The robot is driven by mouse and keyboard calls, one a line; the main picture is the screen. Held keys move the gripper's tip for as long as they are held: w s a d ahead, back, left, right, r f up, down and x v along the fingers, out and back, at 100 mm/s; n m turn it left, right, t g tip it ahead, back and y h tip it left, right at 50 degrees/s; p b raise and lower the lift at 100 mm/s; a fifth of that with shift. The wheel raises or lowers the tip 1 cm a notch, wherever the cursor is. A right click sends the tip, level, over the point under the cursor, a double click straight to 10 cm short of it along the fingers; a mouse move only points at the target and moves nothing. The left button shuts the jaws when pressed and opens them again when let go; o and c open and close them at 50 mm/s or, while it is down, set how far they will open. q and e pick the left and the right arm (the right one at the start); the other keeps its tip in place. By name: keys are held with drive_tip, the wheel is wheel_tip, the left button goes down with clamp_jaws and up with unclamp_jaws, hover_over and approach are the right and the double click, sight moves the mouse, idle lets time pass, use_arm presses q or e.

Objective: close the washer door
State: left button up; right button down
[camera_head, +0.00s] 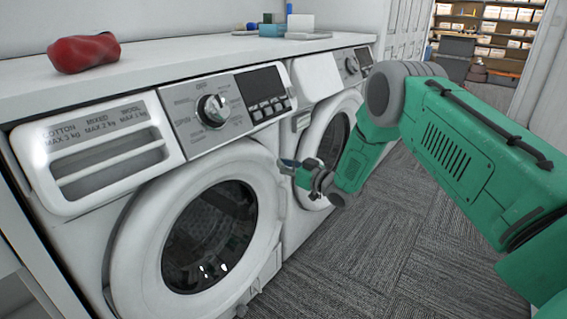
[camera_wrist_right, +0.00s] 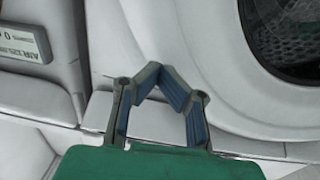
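The near washer (camera_head: 75,235) has a round white door (camera_head: 140,255) with a dark glass centre. The door looks closed or nearly flush with the front; I cannot tell whether a small gap is left. My right gripper (camera_head: 290,168) is beside the door's right edge, in front of the seam between the two machines. In the right wrist view, my right gripper (camera_wrist_right: 157,72) has its fingertips meeting, with nothing between them. The curved white door rim (camera_wrist_right: 205,50) and dark drum window are at the upper right there. My left gripper is not in view.
A second washer (camera_head: 312,70) stands to the right. A white counter (camera_head: 190,55) above carries a red object (camera_head: 84,52) and small boxes and bottles (camera_head: 285,27). Grey carpet (camera_head: 350,255) is free in front. Shelves (camera_head: 490,30) stand at the back right.

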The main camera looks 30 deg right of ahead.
drive_tip(key=shift+w+d+p+v, duration=0.3)
drive_tip(key=shift+d+p+v, duration=0.85)
drive_tip(key=shift+v, duration=4)
drive_tip(key=s+a+f+m+g+h+p, duration=0.3)
drive_tip(key=s+a+f+g+p, duration=0.3)
drive_tip(key=s+a+f, duration=0.7)
use_arm(q)
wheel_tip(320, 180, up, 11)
drive_tip(key=p, duration=0.2)
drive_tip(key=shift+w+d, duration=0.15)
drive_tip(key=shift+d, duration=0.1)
use_arm(e)
drive_tip(key=s+a+g, duration=0.2)
drive_tip(key=s+g, duration=0.1)
drive_tip(key=s, duration=0.5)
drive_tip(key=s+a+r+g+h, duration=0.1)
drive_tip(key=s+g, duration=0.3)
drive_tip(key=s, duration=0.5)
drive_tip(key=s+a+g+h, duration=0.1)
drive_tip(key=s+a+g, duration=0.2)
drive_tip(key=s, duration=0.6)
drive_tip(key=shift+s+r+g, duration=0.15)
drive_tip(key=shift+r+g, duration=0.1)
drive_tip(key=shift+g, duration=0.05)
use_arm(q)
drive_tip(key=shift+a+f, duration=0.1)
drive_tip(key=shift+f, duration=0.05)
use_arm(e)
drive_tip(key=shift+a, duration=0.25)
